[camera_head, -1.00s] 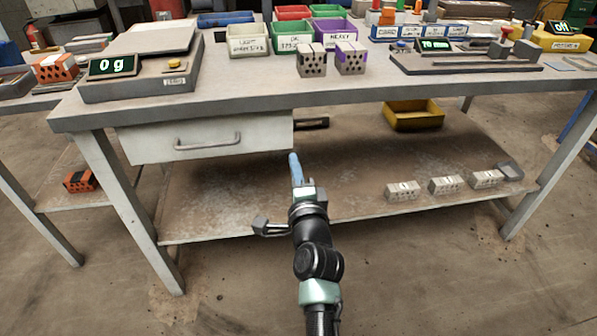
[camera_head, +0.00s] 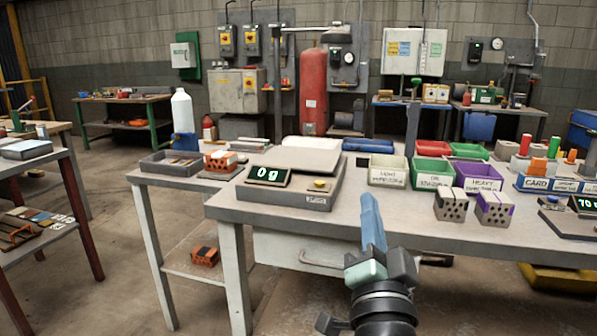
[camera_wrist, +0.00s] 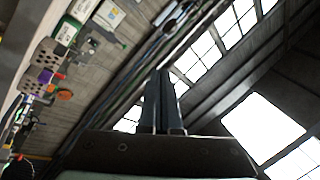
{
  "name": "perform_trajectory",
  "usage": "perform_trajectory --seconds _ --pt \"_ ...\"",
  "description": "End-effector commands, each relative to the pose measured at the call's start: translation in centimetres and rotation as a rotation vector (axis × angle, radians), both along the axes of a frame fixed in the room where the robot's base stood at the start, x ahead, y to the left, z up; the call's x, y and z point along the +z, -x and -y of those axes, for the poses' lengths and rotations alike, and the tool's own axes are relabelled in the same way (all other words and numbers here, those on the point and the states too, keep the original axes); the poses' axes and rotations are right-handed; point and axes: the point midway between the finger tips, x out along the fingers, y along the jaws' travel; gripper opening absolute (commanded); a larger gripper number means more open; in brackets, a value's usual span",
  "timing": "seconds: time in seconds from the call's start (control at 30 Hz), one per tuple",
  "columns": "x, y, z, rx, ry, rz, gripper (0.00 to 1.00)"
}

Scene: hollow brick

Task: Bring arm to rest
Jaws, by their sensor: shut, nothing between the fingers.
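My gripper (camera_head: 372,222) is in front of the workbench in the head view, pointing up, with its blue fingers together and nothing between them. In the wrist view my gripper (camera_wrist: 161,100) also shows its two fingers side by side and touching. The wrist camera looks up at the roof windows, with the wall and bench tilted along the left. My gripper appears clear of the bench objects, though its exact distance from the bench edge is hard to tell.
The workbench (camera_head: 375,219) carries a scale (camera_head: 290,187) reading 0 g, labelled bins and two hollow bricks (camera_head: 451,204) near the front edge. A side table (camera_head: 160,179) holds an orange brick (camera_head: 220,161) and a white bottle (camera_head: 182,112). Open floor lies at the left.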

Motion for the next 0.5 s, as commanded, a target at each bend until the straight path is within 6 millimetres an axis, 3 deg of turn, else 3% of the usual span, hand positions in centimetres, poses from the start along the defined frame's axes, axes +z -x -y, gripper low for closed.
perform_trajectory --seconds 0.03,0.2,0.3,0.43,0.47,0.5 --pt "3.9 1.4 -1.9 -0.014 0.106 0.056 0.0" --pt "13.7 7.3 -6.7 -0.129 0.424 0.214 0.0" --pt "18.2 11.6 -8.7 -0.221 0.57 0.304 0.0" --pt "22.8 17.9 -10.5 -0.364 0.717 0.412 0.0" --pt "24.1 18.6 -10.6 -0.388 0.736 0.421 0.0" --pt "25.7 17.9 -10.4 -0.379 0.732 0.406 0.0"
